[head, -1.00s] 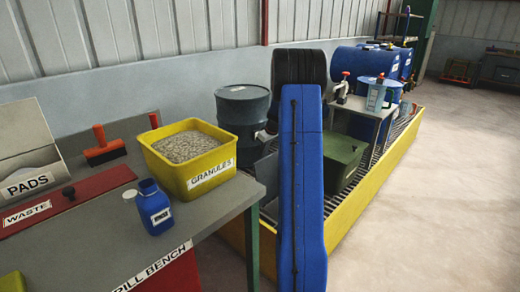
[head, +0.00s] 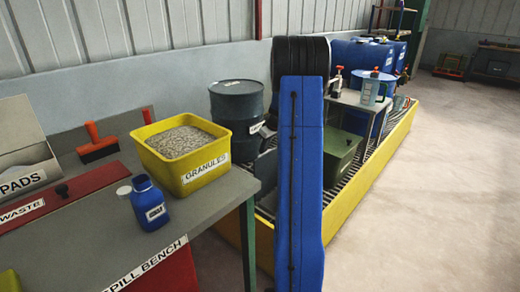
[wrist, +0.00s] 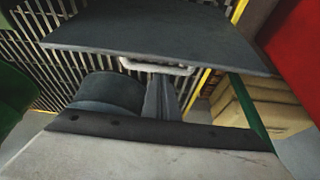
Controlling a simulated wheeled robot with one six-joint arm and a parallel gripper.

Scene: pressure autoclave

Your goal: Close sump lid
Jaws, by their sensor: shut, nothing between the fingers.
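The sump lid (wrist: 165,30) is a dark grey plate with a pale bar handle (wrist: 155,67) along its near edge, in the upper part of the wrist view. In the head view, a grey panel (head: 265,172), seemingly the same lid, stands raised above the grating, partly hidden by my blue arm. My gripper (wrist: 163,80) is shut and empty, its fingertips just below the handle in the picture; I cannot tell whether they touch. A dark round shape (wrist: 110,90), perhaps the sump opening, lies left of the fingers. My gripper is hidden behind my arm in the head view.
The grating has a yellow rim (head: 375,165). A dark drum (head: 237,105), a green box (head: 342,152) and a small table (head: 362,103) stand on it. The spill bench (head: 215,205) with a yellow granules tub (head: 187,152) is close left. The floor at right is clear.

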